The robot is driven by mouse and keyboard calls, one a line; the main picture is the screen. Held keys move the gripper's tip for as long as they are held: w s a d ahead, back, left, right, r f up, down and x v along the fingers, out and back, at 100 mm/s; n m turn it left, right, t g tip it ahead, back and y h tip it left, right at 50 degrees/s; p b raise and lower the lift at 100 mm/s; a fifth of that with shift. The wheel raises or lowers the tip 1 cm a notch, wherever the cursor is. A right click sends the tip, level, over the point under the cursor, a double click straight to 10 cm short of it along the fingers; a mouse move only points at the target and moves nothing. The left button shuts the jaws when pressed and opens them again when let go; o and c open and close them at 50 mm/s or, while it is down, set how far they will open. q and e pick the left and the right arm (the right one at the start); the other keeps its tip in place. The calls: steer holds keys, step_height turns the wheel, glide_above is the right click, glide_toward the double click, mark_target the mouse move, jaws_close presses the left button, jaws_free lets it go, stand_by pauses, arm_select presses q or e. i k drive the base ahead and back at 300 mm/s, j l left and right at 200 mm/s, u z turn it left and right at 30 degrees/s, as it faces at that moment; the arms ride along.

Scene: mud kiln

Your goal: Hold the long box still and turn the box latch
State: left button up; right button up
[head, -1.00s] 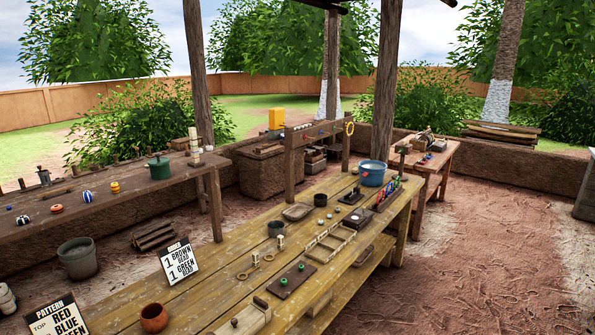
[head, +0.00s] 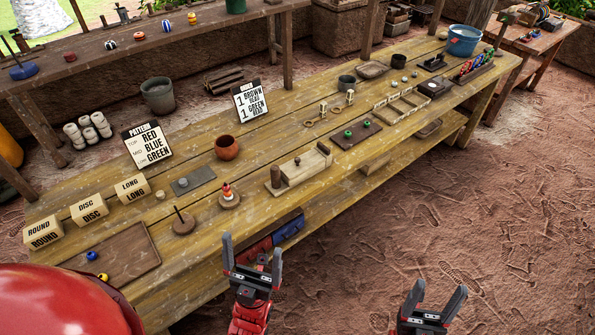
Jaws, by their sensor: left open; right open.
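A box marked LONG (head: 132,189) stands at the left of the workbench, beside the DISC and ROUND boxes; I see no latch on it. A long, pale wooden box-like piece (head: 304,168) lies near the front edge at mid-bench. It has a dark upright peg (head: 275,177) at its left end and a small dark knob on it; I cannot tell which part is a latch. My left gripper (head: 252,254) is open and empty, in front of the bench edge, below and left of this piece. My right gripper (head: 438,298) is open and empty over the ground, further right, clear of the bench.
Near the front edge stand a disc with a spike (head: 184,221) and a small red-and-white stack (head: 228,195). A clay pot (head: 227,147), a board with green beads (head: 356,134) and a wooden frame (head: 402,105) surround the wooden piece. A lower shelf holds a blue item (head: 288,229).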

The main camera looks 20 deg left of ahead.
mark_target(320, 145)
steer(key=i+l+u, duration=0.1)
steer(key=u, duration=0.3)
steer(key=i+l+u, duration=0.1)
steer(key=u, duration=0.3)
steer(key=i+l+u, duration=0.1)
steer(key=u, duration=0.35)
